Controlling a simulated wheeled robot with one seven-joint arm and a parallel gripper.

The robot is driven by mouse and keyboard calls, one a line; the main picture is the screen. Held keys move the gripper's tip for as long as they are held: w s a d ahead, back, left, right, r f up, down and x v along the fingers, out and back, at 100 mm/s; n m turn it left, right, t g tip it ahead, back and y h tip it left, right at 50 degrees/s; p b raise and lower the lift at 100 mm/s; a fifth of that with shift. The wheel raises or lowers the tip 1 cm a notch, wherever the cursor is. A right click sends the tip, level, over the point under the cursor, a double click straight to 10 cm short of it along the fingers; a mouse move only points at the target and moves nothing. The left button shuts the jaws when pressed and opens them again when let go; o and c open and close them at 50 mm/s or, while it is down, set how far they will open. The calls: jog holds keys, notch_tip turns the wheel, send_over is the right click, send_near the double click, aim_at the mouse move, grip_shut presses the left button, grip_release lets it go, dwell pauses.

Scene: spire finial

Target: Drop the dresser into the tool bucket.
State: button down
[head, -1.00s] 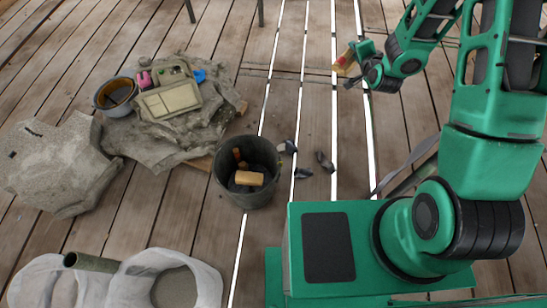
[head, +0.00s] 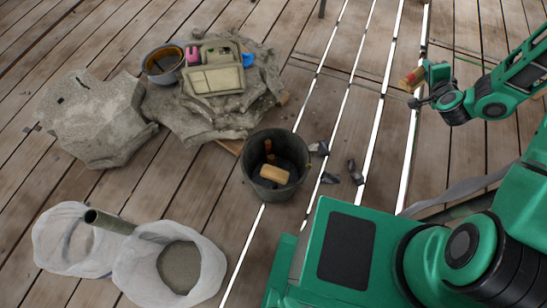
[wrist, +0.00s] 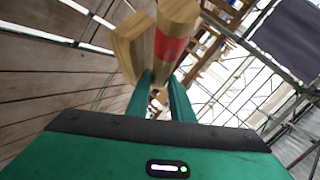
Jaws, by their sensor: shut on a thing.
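The dresser (head: 411,79) is a wooden block-like tool with a red band. My gripper (head: 427,77) is shut on it and holds it up at the upper right of the head view. In the wrist view the dresser (wrist: 175,38) stands out beyond the two green fingers of my gripper (wrist: 160,92), its red band facing right. The tool bucket (head: 264,192) is a dark round pail on the deck, left of and nearer than my gripper in the head view. A pale wooden block and smaller brown pieces show inside it. The dresser is well apart from the bucket.
Dark shards (head: 328,178) lie right of the bucket. Broken stone (head: 95,118) and a slab bearing a beige tool tray (head: 214,82) lie to the left, with a grey bowl (head: 163,77). White sacks (head: 135,262) stand at the front left. Bright gaps run between the deck boards.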

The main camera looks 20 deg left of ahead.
jog(key=s+a+f+n+g+y, duration=0.2)
jog(key=s+a+f+n+y, duration=0.2)
jog(key=a+f, duration=0.65)
jog(key=s+a+f+n+g+y, duration=0.25)
jog(key=a+f+n+y, duration=0.25)
jog(key=a+f, duration=0.55)
jog(key=s+a+f+n+g+y, duration=0.35)
jog(key=s+a+n+g, duration=0.6)
jog(key=s+a, duration=0.85)
notch_tip(320, 180, down, 7)
jog(key=a, duration=0.1)
jog(key=shift+w+a+r+m, duration=0.2)
jog(key=shift+w+m, duration=0.1)
jog(key=shift+m, duration=0.05)
jog(key=c, duration=1.5)
grip_release()
